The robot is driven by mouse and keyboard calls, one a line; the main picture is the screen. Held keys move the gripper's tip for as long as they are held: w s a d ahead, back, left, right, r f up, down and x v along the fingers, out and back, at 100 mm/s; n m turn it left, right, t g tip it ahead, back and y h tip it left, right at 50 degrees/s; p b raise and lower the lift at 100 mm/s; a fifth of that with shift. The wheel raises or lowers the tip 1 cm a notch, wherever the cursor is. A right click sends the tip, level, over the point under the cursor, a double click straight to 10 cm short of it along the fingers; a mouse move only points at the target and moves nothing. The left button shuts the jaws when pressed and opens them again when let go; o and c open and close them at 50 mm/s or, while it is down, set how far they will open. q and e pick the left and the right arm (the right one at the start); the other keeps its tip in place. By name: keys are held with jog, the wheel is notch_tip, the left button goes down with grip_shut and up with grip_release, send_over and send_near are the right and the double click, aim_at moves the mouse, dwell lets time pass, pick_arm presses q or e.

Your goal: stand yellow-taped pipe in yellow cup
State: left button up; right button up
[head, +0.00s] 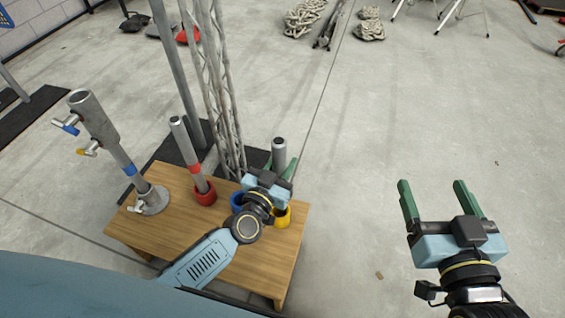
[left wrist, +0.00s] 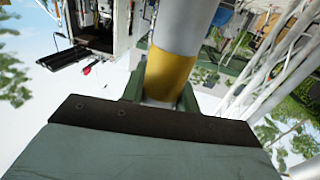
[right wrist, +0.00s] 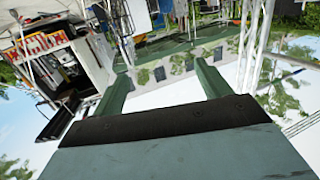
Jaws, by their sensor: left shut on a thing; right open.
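The yellow-taped pipe (left wrist: 171,72) is a grey tube with a yellow band, held between the green fingers of my left gripper (left wrist: 160,88) in the left wrist view. In the head view the pipe's top (head: 279,150) stands up beyond my left gripper (head: 279,170), near upright. The yellow cup (head: 283,217) is at the table's right side, partly hidden by the gripper, below the pipe. Whether the pipe's lower end is inside the cup is hidden. My right gripper (head: 438,203) is open and empty over the floor at the right; its spread fingers also show in the right wrist view (right wrist: 165,88).
On the wooden table (head: 180,232), a red-taped pipe (head: 187,152) stands in a red cup (head: 204,195). A blue cup (head: 236,202) is partly hidden by my left gripper. A grey stand with clamps (head: 107,140) is at the left. Lattice truss (head: 213,90) rises behind. Floor at right is clear.

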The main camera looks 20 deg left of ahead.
pick_arm(q)
jog(key=shift+f+b, duration=1.1)
jog(key=shift+b, duration=0.15)
pick_arm(e)
notch_tip(320, 180, up, 9)
jog(key=s+a+t+y, duration=0.1)
jog(key=t+y, duration=0.1)
jog(key=t, duration=0.4)
jog(key=shift+s+f, duration=0.15)
jog(key=shift+s, duration=0.25)
pick_arm(q)
jog(key=shift+f, duration=0.2)
pick_arm(e)
jog(key=shift+s, duration=0.1)
